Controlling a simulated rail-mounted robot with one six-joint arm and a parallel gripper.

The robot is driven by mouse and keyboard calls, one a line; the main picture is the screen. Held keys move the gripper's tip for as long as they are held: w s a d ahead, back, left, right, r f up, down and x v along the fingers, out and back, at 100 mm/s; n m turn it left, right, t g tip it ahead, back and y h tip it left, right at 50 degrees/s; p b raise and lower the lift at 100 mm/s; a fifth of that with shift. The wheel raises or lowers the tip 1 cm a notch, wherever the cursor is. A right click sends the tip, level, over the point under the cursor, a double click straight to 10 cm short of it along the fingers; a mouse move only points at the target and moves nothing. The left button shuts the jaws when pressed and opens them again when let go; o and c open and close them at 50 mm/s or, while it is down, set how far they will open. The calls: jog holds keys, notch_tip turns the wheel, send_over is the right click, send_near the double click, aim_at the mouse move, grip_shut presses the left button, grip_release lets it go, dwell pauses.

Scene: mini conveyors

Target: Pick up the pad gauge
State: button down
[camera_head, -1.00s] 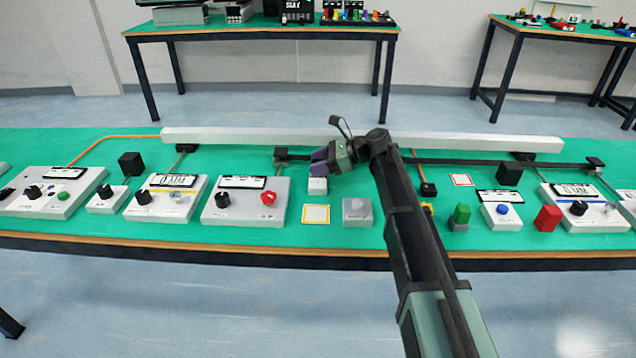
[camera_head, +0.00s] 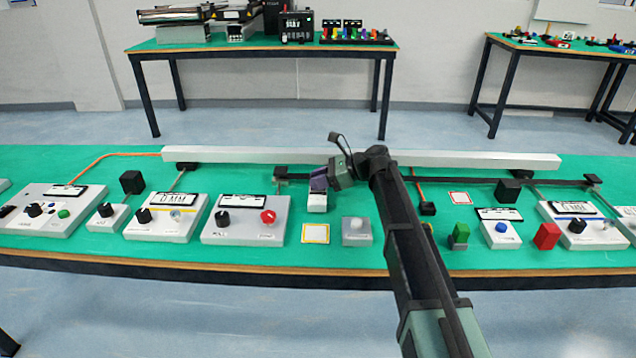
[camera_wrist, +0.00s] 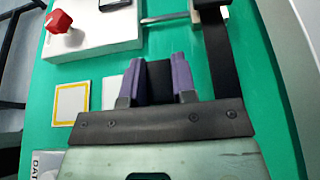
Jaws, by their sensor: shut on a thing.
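My gripper (camera_head: 319,181) is low over the near bench, just above a small white block (camera_head: 317,203). In the wrist view, its purple fingers (camera_wrist: 159,82) are shut on a dark piece (camera_wrist: 160,84), which I take to be the pad gauge. Most of that piece is hidden by the fingers. The white block also shows in the wrist view (camera_wrist: 111,92), just left of the fingers. I cannot tell whether the held piece still touches the block.
A yellow-framed white card (camera_head: 315,233) and a grey button box (camera_head: 356,232) lie in front. A control box with a red knob (camera_head: 267,217) stands to the left. A long pale rail (camera_head: 470,159) runs behind. Green (camera_head: 460,234) and red (camera_head: 546,236) blocks stand right.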

notch_tip(320, 180, up, 19)
jog(key=p, duration=1.8)
jog(key=shift+r+p, duration=0.2)
jog(key=shift+p, duration=0.15)
